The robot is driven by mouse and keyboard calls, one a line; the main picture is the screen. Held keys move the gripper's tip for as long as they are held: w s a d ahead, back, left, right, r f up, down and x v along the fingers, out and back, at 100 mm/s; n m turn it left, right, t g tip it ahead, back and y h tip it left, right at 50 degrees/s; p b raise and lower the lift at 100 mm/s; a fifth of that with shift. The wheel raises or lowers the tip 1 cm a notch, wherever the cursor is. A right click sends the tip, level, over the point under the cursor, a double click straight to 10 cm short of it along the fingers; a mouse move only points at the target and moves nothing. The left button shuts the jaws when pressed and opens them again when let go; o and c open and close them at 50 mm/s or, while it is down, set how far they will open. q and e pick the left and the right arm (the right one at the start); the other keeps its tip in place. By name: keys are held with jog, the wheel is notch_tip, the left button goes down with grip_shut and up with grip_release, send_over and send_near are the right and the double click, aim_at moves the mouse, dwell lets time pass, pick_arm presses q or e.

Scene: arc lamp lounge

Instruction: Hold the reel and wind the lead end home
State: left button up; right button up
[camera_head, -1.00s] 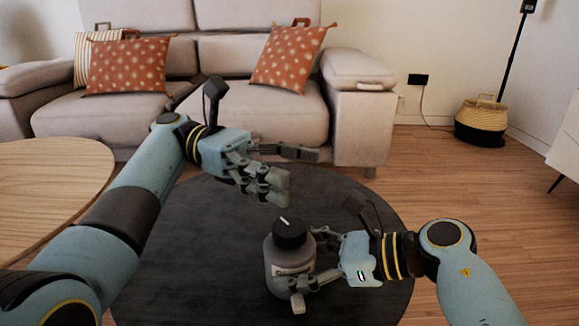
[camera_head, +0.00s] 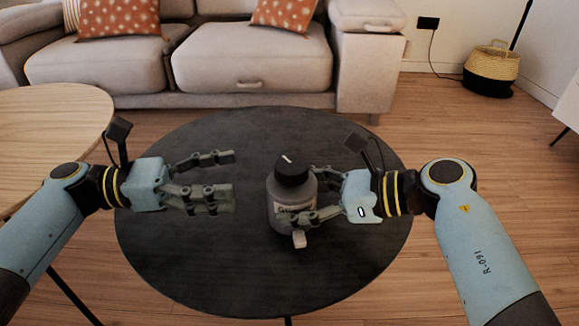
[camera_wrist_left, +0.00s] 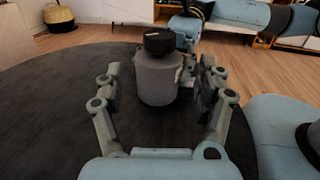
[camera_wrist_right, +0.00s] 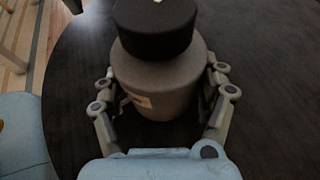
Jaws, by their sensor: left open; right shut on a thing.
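The reel (camera_head: 285,218) is a grey, bottle-shaped body with a pale label, standing upright on the dark round table. A black knob (camera_head: 291,169) with a white mark tops it; the knob also shows in the right wrist view (camera_wrist_right: 155,30). My right gripper (camera_head: 306,197) is shut on the reel's body from the right. My left gripper (camera_head: 232,178) is open and empty, to the left of the reel and apart from it, its fingers pointing at it. A small pale tab (camera_head: 299,240) shows low at the reel's front; I cannot tell whether it is the lead end.
The round table (camera_head: 200,265) is otherwise clear. A wooden table (camera_head: 45,130) stands at the left, a beige sofa (camera_head: 250,75) with patterned cushions behind. A basket (camera_head: 491,70) stands on the floor at the back right.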

aim_at(289, 170)
pick_arm(q)
jog(key=d, duration=0.3)
jog(key=w+d, duration=0.1)
jog(key=d, duration=0.6)
jog(key=shift+w+d, duration=0.2)
jog(key=shift+w, duration=0.2)
jog(key=shift+c, duration=0.2)
